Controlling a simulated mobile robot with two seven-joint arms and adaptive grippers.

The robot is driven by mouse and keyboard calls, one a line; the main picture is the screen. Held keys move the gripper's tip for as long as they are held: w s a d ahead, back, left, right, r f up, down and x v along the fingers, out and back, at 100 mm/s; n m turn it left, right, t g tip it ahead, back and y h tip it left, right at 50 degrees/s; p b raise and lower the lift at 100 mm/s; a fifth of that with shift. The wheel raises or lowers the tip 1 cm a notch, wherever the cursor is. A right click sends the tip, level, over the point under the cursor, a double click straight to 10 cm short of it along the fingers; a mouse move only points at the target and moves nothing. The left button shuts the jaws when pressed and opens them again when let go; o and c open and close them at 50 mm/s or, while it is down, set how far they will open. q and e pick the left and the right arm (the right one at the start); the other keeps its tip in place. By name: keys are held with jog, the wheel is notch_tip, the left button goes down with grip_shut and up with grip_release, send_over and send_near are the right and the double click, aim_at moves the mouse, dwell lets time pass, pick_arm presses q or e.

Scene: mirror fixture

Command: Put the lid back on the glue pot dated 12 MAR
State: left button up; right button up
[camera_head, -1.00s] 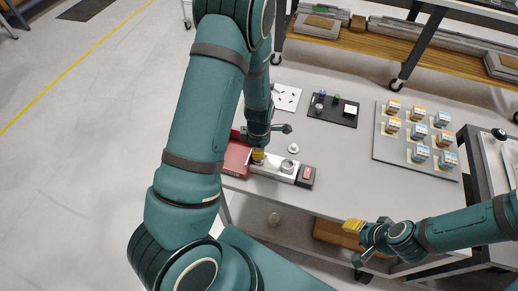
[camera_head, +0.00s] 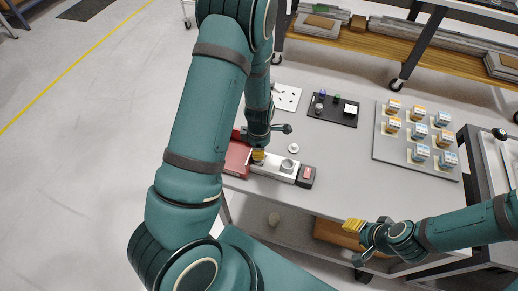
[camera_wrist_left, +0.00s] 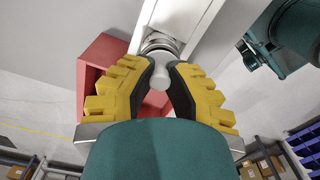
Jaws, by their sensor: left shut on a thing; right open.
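My left gripper (camera_head: 257,155) reaches down over a pale, narrow fixture (camera_head: 272,166) at the table's near left. In the left wrist view its yellow fingers (camera_wrist_left: 158,82) are shut on a small pale knob (camera_wrist_left: 160,76). A round metal piece (camera_wrist_left: 158,42) sits just beyond the knob; I cannot tell if they are joined. A grey metal ring or pot (camera_head: 288,165) stands on the fixture, right of the gripper. A small pale round piece (camera_head: 293,148) lies behind it on the table. No date can be read. My right gripper (camera_head: 354,226) is open and empty near the table's front edge.
A red bin (camera_head: 237,158) is left of the fixture, a dark box with a red face (camera_head: 306,175) right of it. A black tray (camera_head: 326,116), a white plate (camera_head: 287,98) and a grey board (camera_head: 385,145) with several labelled blocks stand behind. The table's middle is clear.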

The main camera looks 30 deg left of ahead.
pick_arm(q)
jog(key=shift+f, duration=0.1)
dwell(0.7)
jog(key=o, duration=1.4)
jog(key=shift+r+p, duration=2.2)
jog(key=shift+r, duration=1.35)
grip_shut()
